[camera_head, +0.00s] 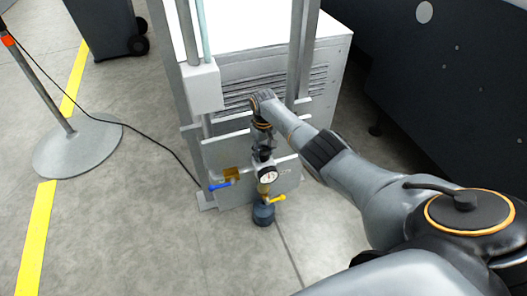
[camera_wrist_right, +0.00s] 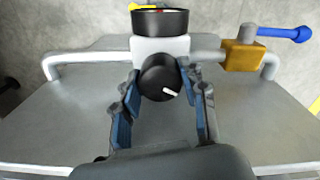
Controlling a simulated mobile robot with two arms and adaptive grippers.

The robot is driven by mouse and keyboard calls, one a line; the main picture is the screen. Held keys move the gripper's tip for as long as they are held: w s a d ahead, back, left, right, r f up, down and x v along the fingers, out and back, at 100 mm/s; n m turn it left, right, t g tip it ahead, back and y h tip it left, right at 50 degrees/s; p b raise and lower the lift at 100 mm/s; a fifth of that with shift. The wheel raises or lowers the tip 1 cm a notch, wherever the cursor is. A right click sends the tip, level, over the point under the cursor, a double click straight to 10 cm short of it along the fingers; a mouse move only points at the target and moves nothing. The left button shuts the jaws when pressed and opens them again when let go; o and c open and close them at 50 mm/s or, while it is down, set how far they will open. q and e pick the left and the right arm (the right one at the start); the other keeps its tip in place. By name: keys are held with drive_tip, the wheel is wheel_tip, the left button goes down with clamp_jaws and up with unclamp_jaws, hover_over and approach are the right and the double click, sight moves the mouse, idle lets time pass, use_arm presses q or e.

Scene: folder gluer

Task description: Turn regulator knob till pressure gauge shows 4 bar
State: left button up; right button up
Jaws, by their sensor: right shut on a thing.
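The black regulator knob (camera_wrist_right: 158,80) is round, and its white mark points to the lower right in the right wrist view. My right gripper (camera_wrist_right: 158,72) is shut on it, with blue-padded fingers at its two sides. In the head view my right gripper (camera_head: 263,143) reaches down to the regulator from above, and the knob is mostly hidden there. The pressure gauge (camera_head: 268,174) has a white face just below the gripper; its reading is too small to tell. In the wrist view the gauge (camera_wrist_right: 160,21) shows edge-on. My left gripper is not in view.
A blue-handled valve (camera_head: 220,185) is left of the gauge and a yellow handle (camera_head: 277,199) below it. A dark blue bowl (camera_head: 263,215) hangs underneath. Upright posts, a grey box (camera_head: 202,87) and a vented cabinet (camera_head: 325,70) surround the regulator. The floor in front is clear.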

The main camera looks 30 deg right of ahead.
sight(263, 151)
drive_tip(key=o, duration=0.9)
drive_tip(key=shift+c, duration=0.2)
wheel_tip(263, 151, up, 12)
idle(0.5)
